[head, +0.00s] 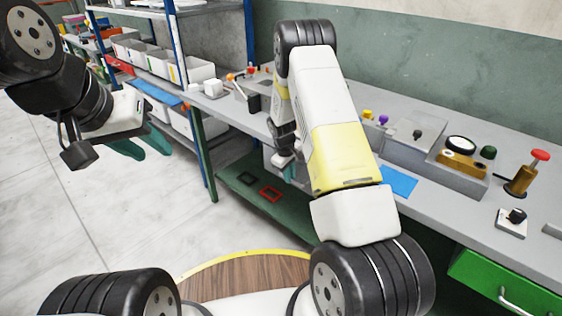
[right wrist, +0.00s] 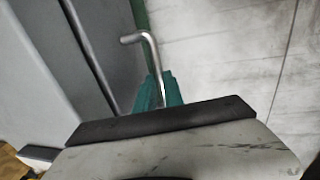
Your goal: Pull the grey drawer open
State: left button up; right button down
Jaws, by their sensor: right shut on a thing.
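In the head view my right gripper (head: 284,160) is low at the bench's front side, and my right arm hides most of the drawer. How far the drawer stands out cannot be told. My left gripper (head: 143,147) hangs over the floor at the left, its teal fingers spread and empty, away from the drawer.
The grey bench top (head: 440,200) carries a blue mat (head: 398,182), a red-knobbed press (head: 522,175) and small parts. A green drawer (head: 505,285) is at lower right. A green lower shelf (head: 235,178) holds a red frame (head: 270,193). Floor (head: 100,220) at left is clear.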

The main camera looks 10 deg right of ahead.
dwell(0.3)
jog(key=s+a, duration=0.9)
jog(key=a, duration=0.3)
jog(key=s+a, duration=1)
jog(key=a, duration=0.3)
jog(key=shift+s, duration=0.25)
jog(key=c, duration=1.5)
grip_release()
jog(key=shift+o, duration=0.2)
notch_tip(320, 180, up, 8)
jog(key=a, duration=0.1)
jog(key=shift+s+f, duration=0.15)
jog(key=shift+s, duration=0.25)
